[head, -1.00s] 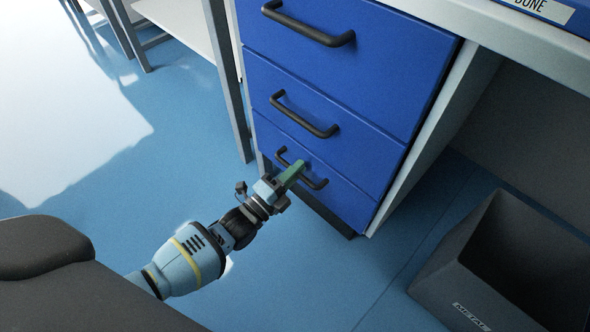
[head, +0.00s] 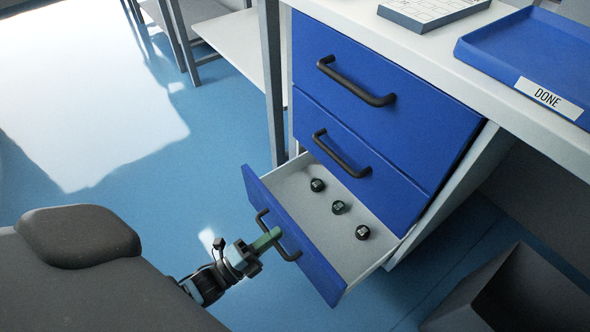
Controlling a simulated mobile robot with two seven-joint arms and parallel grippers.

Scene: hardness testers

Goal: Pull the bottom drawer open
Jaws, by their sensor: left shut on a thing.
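The bottom drawer (head: 290,235) of the blue cabinet stands well out from the cabinet, with its pale inside showing. Three small dark round pieces lie in it: one at the back left (head: 317,185), one in the middle (head: 339,207) and one at the right (head: 362,232). My left gripper (head: 268,240), with green fingers, is shut on the black bar handle (head: 290,255) of this drawer, at the front. The fingers hide part of the handle. My right gripper is not in view.
Two closed blue drawers, the top (head: 385,125) and the middle (head: 345,145), sit above. A dark bin (head: 505,290) stands on the floor at right. A blue tray labelled DONE (head: 500,55) lies on the worktop. Blue floor is clear to the left.

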